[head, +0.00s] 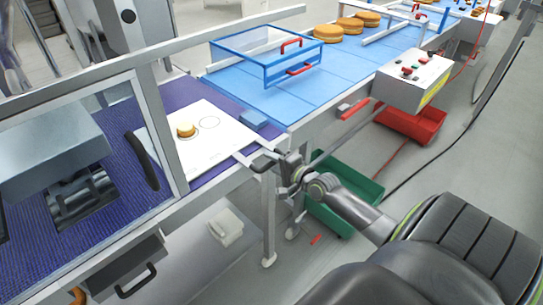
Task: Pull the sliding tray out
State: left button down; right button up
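The sliding tray (204,148) is a white plate on the purple belt at the left, partly under the machine's clear guard. A small tan filled round (186,130) sits on it beside an empty printed circle. Two pale rods run from the tray's near right edge to a dark bar handle (262,160) past the table edge. My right gripper (284,160) is at the right end of this handle, its arm coming from the lower right. Its fingers are small and overlap the handle in the picture, so I cannot tell whether they grip it. My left gripper is not in view.
A blue conveyor (262,92) carries a clear blue-framed cover (262,60) and large rounds (328,33). A control box (413,80) stands right of it. A green crate (345,192) and red crate (412,124) are on the floor. A table leg (268,220) stands below the handle.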

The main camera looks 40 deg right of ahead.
jog(key=shift+o, duration=0.3)
jog(key=shift+d, duration=0.1)
jog(key=shift+s, duration=0.1)
jog(key=shift+s, duration=0.25)
jog(key=p+v, duration=0.3)
jog(key=v, duration=1.3)
jog(key=shift+s+r+p, duration=0.15)
jog(key=shift+s+p, duration=0.2)
jog(key=shift+p, duration=0.05)
jog(key=shift+d, duration=0.15)
